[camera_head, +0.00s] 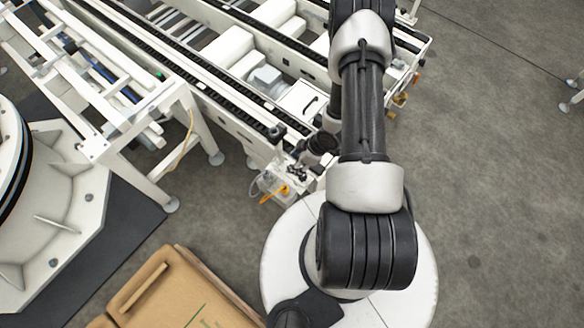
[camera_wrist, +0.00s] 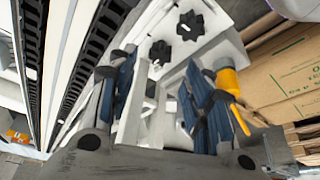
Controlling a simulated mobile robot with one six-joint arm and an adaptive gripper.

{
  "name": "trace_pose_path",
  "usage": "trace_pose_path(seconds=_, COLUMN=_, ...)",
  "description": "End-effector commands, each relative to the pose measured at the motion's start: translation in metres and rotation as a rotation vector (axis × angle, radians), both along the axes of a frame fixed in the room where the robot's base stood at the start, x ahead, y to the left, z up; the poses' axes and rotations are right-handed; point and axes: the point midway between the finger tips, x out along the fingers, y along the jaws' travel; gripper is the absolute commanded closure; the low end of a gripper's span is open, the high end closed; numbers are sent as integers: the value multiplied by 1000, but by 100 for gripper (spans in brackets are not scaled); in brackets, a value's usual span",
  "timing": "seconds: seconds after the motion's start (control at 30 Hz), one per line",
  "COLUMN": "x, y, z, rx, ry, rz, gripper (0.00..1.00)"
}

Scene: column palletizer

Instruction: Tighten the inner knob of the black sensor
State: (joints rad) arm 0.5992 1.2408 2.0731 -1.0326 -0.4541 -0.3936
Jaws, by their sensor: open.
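In the wrist view, two black star-shaped knobs, one upper (camera_wrist: 190,25) and one lower (camera_wrist: 160,52), stand on a white bracket (camera_wrist: 218,52). I cannot tell for certain which is the inner one. My gripper (camera_wrist: 161,78) is open, its two blue-and-black fingers apart on either side of the bracket area. The knobs show beyond the fingertips, and nothing is clearly held. A small black part between the fingers may belong to the sensor; its body is not clear. In the head view, the knob area by the conveyor's end is small and partly hidden by my arm.
A yellow-orange connector (camera_wrist: 230,82) is close beside my right finger. The conveyor (camera_head: 225,95) runs along the left in the wrist view. Cardboard boxes (camera_wrist: 285,75) stand at the right there. Open grey floor (camera_head: 500,150) lies right of my arm.

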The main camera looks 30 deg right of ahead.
Motion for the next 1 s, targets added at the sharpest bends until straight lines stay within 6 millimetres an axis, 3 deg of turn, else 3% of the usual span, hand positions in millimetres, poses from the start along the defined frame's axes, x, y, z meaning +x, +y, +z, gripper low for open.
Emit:
trace_pose_path(seconds=0.03, x=2, y=3, z=-12, rx=1, ry=1, rz=2, gripper=54)
trace_pose_path(seconds=0.23, x=10, y=10, z=-36, rx=0, ry=0, rz=1, gripper=54)
trace_pose_path(seconds=0.67, x=13, y=13, z=-43, rx=0, ry=0, rz=-1, gripper=54)
trace_pose_path(seconds=1.0, x=13, y=13, z=-43, rx=0, ry=0, rz=-1, gripper=77)
